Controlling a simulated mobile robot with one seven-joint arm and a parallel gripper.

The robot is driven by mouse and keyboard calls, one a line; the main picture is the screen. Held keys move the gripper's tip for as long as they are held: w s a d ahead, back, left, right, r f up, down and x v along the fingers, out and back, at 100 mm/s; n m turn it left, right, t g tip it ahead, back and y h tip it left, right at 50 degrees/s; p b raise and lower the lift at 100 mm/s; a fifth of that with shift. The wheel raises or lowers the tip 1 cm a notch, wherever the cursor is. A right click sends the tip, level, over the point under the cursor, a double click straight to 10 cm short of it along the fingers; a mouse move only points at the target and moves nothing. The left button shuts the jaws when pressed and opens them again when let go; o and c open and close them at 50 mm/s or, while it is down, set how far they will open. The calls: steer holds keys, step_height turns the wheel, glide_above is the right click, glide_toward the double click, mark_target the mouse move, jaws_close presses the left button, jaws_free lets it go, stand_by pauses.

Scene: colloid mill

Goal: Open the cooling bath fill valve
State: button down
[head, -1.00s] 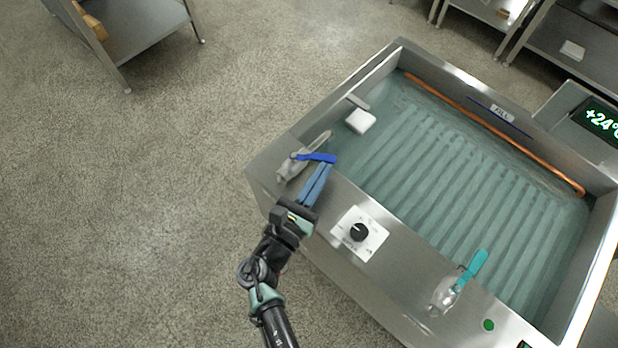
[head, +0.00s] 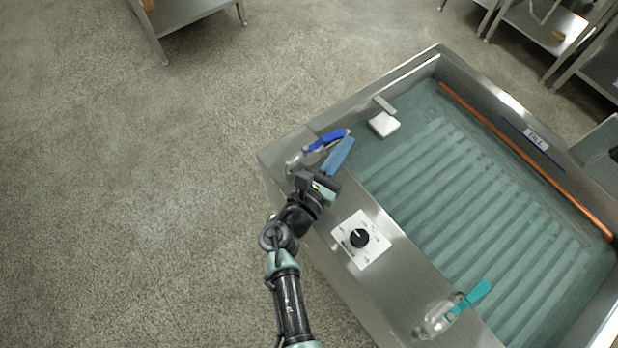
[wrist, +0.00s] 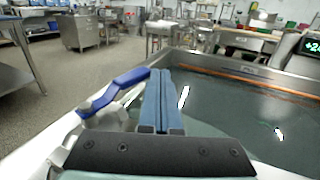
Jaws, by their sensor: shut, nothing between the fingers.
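The valve with a blue lever (head: 327,139) sits on the bath's near-left rim, and its metal body (head: 300,162) is partly hidden by my wrist. The blue lever (wrist: 118,91) also shows in the wrist view, just left of the fingers. My gripper (head: 345,146) is shut and empty, its blue fingers right beside the lever's right side; I cannot tell whether they touch. In the wrist view the shut fingers (wrist: 160,90) point forward. The cooling bath (head: 395,262) holds greenish water. A second valve with a teal lever (head: 470,298) stands on the rim at lower right.
A dial plate (head: 361,239) lies on the rim between the two valves. A white block (head: 384,124) is at the bath's left corner, and a copper pipe (head: 530,160) runs along the far wall. Open floor (head: 130,200) lies to the left.

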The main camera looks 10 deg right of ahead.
steer(key=shift+w, duration=0.6)
stand_by(0.4)
